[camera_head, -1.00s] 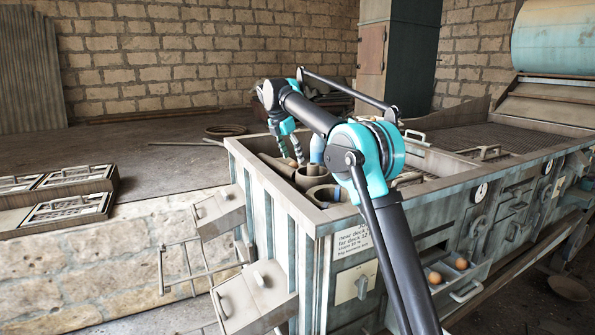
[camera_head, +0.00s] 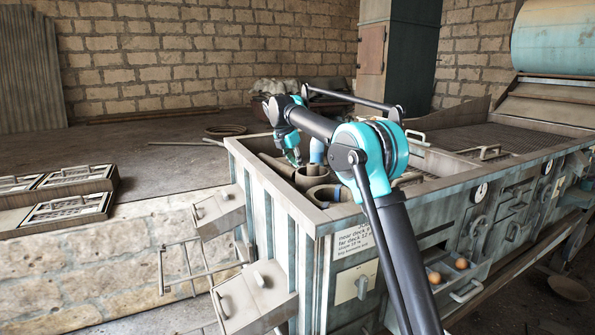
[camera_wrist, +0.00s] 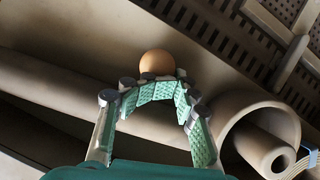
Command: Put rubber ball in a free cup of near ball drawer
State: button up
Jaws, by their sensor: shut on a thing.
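My gripper (camera_wrist: 157,84) is shut on a brown-orange ball, the rubber ball (camera_wrist: 157,62), held at its fingertips in the wrist view. In the head view my gripper (camera_head: 295,160) points down into the open top of the machine, at its left end among pipes and rings; the ball cannot be made out there. An open drawer (camera_head: 478,281) on the machine's front, at lower right, holds two similar balls (camera_head: 434,278) (camera_head: 461,263). I take it for the near ball drawer. Its inside is partly in shadow, so I cannot tell its free cups.
In the wrist view, a long pale pipe (camera_wrist: 50,92) passes below the ball and a thick ring (camera_wrist: 262,112) stands at right. The machine's rim (camera_head: 270,185) surrounds the gripper. My arm crosses in front of the machine.

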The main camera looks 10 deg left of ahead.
grip_shut()
dwell(0.5)
jog(key=shift+r, duration=0.1)
notch_tip(320, 180, up, 10)
jog(key=o, duration=1.3)
grip_release()
jog(key=shift+o, duration=0.2)
jog(key=s+r, duration=0.5)
jog(key=r, duration=0.2)
jog(key=shift+d, duration=0.15)
